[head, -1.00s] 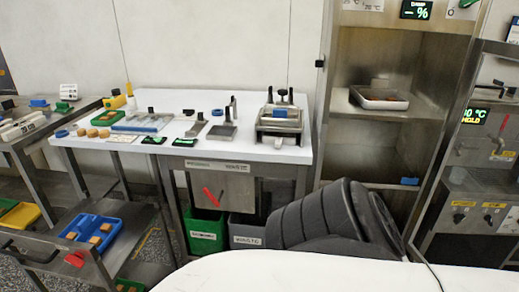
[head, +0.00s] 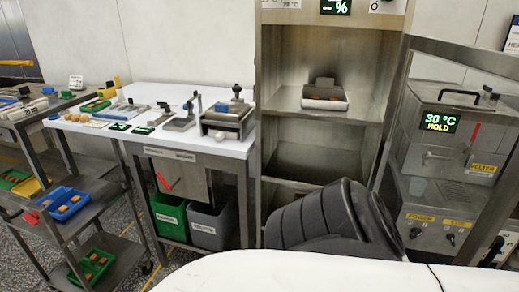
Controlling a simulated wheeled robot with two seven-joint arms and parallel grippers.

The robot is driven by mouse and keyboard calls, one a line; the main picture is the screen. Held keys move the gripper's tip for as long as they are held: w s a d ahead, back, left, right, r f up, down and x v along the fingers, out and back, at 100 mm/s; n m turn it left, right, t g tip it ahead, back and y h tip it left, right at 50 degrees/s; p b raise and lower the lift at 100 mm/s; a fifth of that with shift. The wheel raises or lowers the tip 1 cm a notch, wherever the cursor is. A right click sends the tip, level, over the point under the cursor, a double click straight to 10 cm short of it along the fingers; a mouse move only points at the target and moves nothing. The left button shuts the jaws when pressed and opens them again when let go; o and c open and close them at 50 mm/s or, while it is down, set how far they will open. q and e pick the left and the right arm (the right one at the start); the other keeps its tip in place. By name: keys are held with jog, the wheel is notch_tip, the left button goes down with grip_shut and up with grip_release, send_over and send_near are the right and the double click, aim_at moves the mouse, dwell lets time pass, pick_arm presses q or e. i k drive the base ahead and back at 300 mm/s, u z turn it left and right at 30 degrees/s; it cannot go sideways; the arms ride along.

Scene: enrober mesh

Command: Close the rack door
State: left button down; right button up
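The steel rack (head: 386,112) stands open in the middle of the head view, with its shelves showing. A see-through door with a steel frame (head: 465,56) appears to stand swung open at the rack's right side; a machine shows through it. The door's lower part and far edge are hidden or out of the picture. A handle on the door cannot be made out. A white tray (head: 325,104) with brown pieces sits on a rack shelf. Neither of my grippers is in view.
A white-topped worktable (head: 225,150) with tools stands left of the rack, with a green bin (head: 170,217) and a grey bin (head: 212,228) under it. A cart (head: 45,212) with trays is at far left. A melter machine (head: 430,160) stands right. My dark arm parts cover the rack's lower front.

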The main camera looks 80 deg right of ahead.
aim_at(502, 202)
jog(key=k, duration=1.55)
jog(key=z, duration=2.2)
jog(key=i, duration=0.5)
jog(key=u, duration=0.6)
jog(key=k, duration=0.8)
jog(key=z, duration=0.4)
